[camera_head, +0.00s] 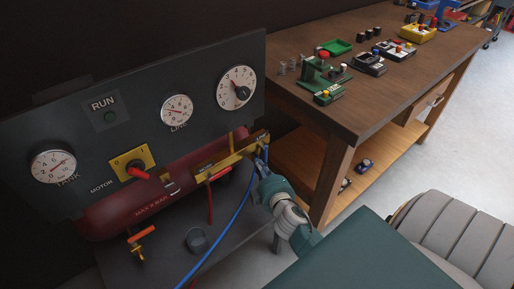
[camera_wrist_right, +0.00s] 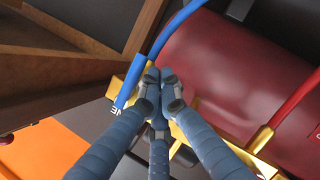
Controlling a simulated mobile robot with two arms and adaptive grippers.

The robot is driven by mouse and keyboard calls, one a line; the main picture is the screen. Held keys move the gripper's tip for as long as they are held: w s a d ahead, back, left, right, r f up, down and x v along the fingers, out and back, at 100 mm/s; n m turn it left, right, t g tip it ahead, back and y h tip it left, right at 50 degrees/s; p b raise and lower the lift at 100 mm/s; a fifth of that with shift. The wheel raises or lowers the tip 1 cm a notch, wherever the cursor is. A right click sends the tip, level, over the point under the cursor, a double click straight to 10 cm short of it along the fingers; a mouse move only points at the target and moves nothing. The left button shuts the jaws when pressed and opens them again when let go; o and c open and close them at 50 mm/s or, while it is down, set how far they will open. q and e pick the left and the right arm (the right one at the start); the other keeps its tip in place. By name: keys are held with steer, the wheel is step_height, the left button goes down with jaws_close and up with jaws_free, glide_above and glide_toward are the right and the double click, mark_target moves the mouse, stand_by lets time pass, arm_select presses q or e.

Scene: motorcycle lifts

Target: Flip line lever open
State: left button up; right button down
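The line lever is a blue handle (camera_head: 265,153) at the right end of the yellow manifold, beside the red tank. In the right wrist view the blue lever (camera_wrist_right: 131,80) lies slanted over the yellow bar, where the letters "NE" show. My right gripper (camera_head: 262,172) is at this end of the manifold. In the wrist view its fingertips (camera_wrist_right: 161,78) are drawn together just right of the lever, very close to it. Whether they touch it I cannot tell. No thing shows held between them. My left gripper is not in view.
The gauge panel (camera_head: 135,100) stands behind. A wooden workbench (camera_head: 375,90) and a grey padded seat (camera_head: 455,235) are at the right.

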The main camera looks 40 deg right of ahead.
steer(key=v, duration=1.2)
steer(key=s+a+f+m+g+y, duration=0.1)
steer(key=s+a+f+g, duration=0.15)
steer(key=f, duration=0.75)
steer(key=s+a+f+m+g+y, duration=0.1)
steer(key=s+a+f+g+y, duration=0.2)
steer(key=f, duration=0.7)
steer(key=s+a+f+g, duration=0.1)
steer(key=s+a+f, duration=0.25)
steer(key=f, duration=0.55)
steer(key=s+a+f+m+g, duration=0.1)
steer(key=s+f+g, duration=0.2)
steer(key=s+f, duration=0.6)
steer(key=s+a+f+m+g+y, duration=0.1)
steer(key=s+f+g, duration=0.3)
steer(key=s+f, duration=0.5)
steer(key=s+m, duration=0.1)
steer(key=s, duration=0.6)
steer(key=shift+s+f, duration=0.2)
steer(key=shift+s, duration=0.2)
steer(key=shift+a, duration=0.1)
